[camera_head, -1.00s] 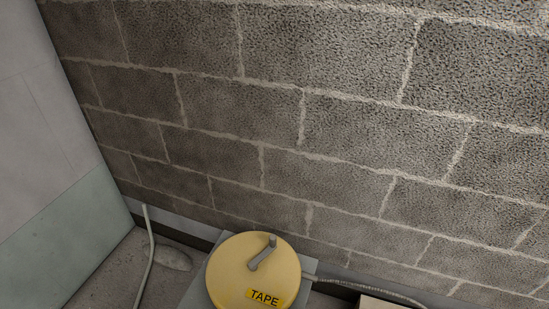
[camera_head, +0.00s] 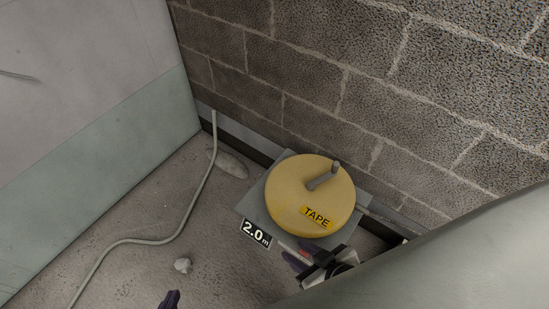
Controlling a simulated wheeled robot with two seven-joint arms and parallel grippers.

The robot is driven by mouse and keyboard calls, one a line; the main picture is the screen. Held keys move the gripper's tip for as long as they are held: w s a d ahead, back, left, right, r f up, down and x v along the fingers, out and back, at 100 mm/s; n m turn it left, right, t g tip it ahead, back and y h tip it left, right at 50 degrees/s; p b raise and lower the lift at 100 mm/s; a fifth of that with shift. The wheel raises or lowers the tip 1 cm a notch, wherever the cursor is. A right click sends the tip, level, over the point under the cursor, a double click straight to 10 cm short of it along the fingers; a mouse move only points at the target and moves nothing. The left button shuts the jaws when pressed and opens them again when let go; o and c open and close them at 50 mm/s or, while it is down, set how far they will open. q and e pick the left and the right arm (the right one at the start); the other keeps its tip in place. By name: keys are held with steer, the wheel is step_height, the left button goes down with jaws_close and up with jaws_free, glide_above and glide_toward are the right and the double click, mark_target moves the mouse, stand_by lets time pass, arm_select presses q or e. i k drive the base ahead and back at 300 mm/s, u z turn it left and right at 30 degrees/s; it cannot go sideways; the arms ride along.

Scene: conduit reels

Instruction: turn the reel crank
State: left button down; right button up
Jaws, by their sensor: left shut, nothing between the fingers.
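The reel (camera_head: 290,195) is a round yellow drum with a black-on-yellow TAPE label (camera_head: 317,217). It sits on a grey base plate (camera_head: 250,208) by the block wall. Its grey crank (camera_head: 323,180) lies on top, with an upright knob at its upper right end. My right gripper (camera_head: 293,255) is just below the reel, near the plate's front edge and apart from the crank. Its fingers are small and partly hidden, so its opening is unclear. My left gripper (camera_head: 172,298) shows only as a dark tip at the bottom edge; it is shut and empty, far from the reel.
A 2.0 m label (camera_head: 256,233) is at the plate's front. The block wall (camera_head: 330,90) rises close behind the reel. Floor left of the reel is mostly clear.

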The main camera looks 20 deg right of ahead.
mark_target(311, 185)
steer(key=u, duration=1.65)
steer(key=k, duration=1.15)
steer(key=z, duration=0.6)
steer(key=i, duration=0.6)
steer(key=z, duration=2.85)
